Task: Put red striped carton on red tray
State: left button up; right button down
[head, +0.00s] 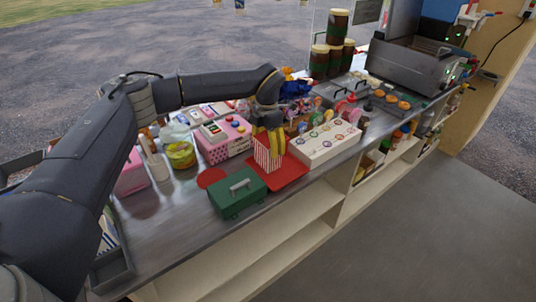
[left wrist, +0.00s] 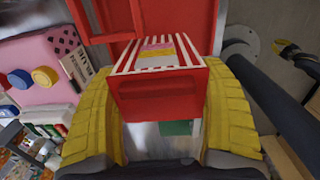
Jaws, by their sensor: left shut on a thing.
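The red striped carton (head: 263,160) is red and white, upright, between the yellow fingers of my left gripper (head: 271,143). In the left wrist view the carton (left wrist: 158,90) fills the space between both fingers, and the gripper is shut on it. The red tray (head: 292,172) lies flat on the metal counter, and its edge also shows in the left wrist view (left wrist: 200,22). The carton is at the tray's left side; I cannot tell whether its base touches the tray. A small yellow-tipped dark gripper (left wrist: 287,50), apparently my right one, shows there; its jaws are unclear.
A green box with a handle (head: 235,202) stands in front of the tray on the left, near the counter edge. A white lollipop stand (head: 325,152) is close on the right. A pink box (head: 222,147) and a jar (head: 180,155) stand to the left.

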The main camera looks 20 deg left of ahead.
pick_arm(q)
jog(key=shift+f, duration=2.05)
jog(key=shift+f, duration=0.15)
jog(key=o, duration=1.1)
notch_tip(320, 180, up, 12)
jog(key=shift+s+a+r, duration=0.1)
jog(key=shift+r, duration=0.05)
